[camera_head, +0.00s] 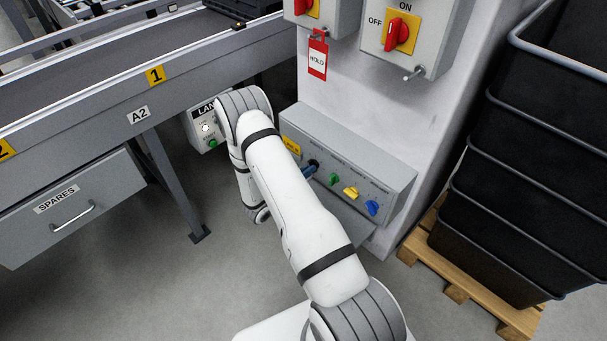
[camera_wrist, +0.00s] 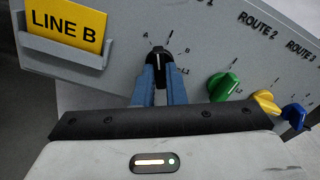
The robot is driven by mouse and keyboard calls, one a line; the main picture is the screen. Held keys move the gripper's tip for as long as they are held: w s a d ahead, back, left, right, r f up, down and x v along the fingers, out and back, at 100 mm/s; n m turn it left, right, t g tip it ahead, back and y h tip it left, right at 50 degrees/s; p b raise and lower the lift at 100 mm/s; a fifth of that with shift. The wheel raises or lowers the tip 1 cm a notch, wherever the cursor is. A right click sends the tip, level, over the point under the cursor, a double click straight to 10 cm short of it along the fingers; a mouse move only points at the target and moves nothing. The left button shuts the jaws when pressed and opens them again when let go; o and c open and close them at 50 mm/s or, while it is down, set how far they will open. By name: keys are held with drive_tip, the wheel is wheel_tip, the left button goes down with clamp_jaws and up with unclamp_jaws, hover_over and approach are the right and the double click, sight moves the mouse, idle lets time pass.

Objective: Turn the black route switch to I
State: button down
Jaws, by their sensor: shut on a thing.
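The black route switch (camera_wrist: 157,62) is at the left end of a row of knobs on a sloped grey panel (camera_head: 388,172). A white line on its face points roughly up in the wrist view, between small marks; one to the left looks like A and one to the right like B. My gripper (camera_wrist: 158,78) has its two blue fingers closed on either side of the black switch.
Green (camera_wrist: 222,86), yellow (camera_wrist: 265,103) and blue (camera_wrist: 294,116) knobs sit to the right on the panel. A yellow LINE B card (camera_wrist: 66,25) is at the left. Red switches (camera_head: 402,34) and a HOLD tag (camera_head: 317,58) are above. Black crates (camera_head: 535,160) stand right, a conveyor left.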

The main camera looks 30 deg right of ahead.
drive_tip(key=m, duration=0.2)
drive_tip(key=m+b, duration=0.1)
drive_tip(key=m, duration=0.2)
drive_tip(key=shift+s+d+b, duration=0.15)
drive_tip(key=shift+s+b, duration=0.05)
drive_tip(key=shift+b, duration=0.1)
idle(0.4)
drive_tip(key=c, duration=1.5)
unclamp_jaws()
drive_tip(key=shift+w, duration=0.1)
drive_tip(key=p+v, duration=0.1)
drive_tip(key=v, duration=0.7)
drive_tip(key=shift+r+p, duration=0.15)
drive_tip(key=shift+p, duration=0.15)
